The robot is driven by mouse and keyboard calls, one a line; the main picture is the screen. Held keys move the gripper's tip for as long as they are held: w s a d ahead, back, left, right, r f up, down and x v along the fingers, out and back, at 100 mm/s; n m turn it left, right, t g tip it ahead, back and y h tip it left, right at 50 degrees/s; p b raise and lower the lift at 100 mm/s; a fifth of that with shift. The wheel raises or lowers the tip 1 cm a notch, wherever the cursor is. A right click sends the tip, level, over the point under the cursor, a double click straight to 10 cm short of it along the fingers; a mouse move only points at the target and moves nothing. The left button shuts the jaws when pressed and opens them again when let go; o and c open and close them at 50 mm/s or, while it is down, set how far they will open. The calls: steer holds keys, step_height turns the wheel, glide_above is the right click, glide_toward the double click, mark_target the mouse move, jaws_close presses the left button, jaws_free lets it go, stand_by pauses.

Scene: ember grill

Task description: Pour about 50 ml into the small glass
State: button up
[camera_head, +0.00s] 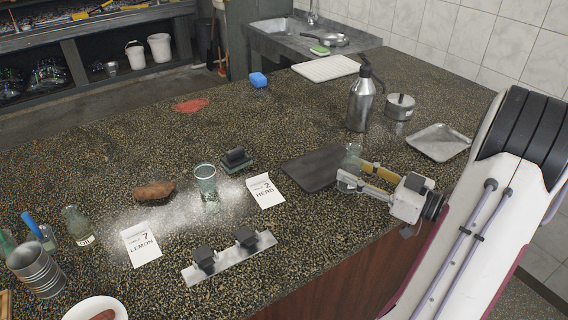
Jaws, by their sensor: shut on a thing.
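A small clear glass (205,182) stands upright on the speckled counter, left of the middle. My gripper (350,176) is well to its right, by the right end of a dark board. It is shut on a clear glass vessel (352,157), which looks close to upright between the fingers. The fingers hide part of the vessel, and I cannot tell how much liquid is in it. The vessel and the small glass are far apart.
Near the small glass are a dark block (236,160), a HERB card (265,191), a LEMON card (141,244) and a brown lump (154,190). A metal bar with black knobs (229,258) lies in front. A dark board (312,169) and steel bottle (360,102) are right.

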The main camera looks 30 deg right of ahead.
steer(key=shift+a, duration=0.1)
steer(key=shift+w+a+y, duration=0.5)
steer(key=shift+w+a, duration=0.1)
steer(key=shift+a, duration=0.05)
steer(key=w+a+n+g+y, duration=0.1)
steer(key=w+a, duration=0.5)
steer(key=a, duration=0.7)
steer(key=w+a+n+g+y, duration=0.1)
steer(key=w+a+y, duration=0.1)
steer(key=w+a, duration=0.8)
steer(key=w+a+n+y, duration=0.1)
steer(key=w+a, duration=0.2)
steer(key=a, duration=1.2)
steer(key=d+m+h, duration=0.1)
steer(key=w+d+f+m+t+h, duration=0.1)
steer(key=d+h, duration=0.1)
steer(key=w+d+f+m+t+h, duration=0.1)
steer(key=h, duration=0.1)
steer(key=shift+w+d+f, duration=0.2)
steer(key=shift+d, duration=0.1)
steer(key=shift+f, duration=0.1)
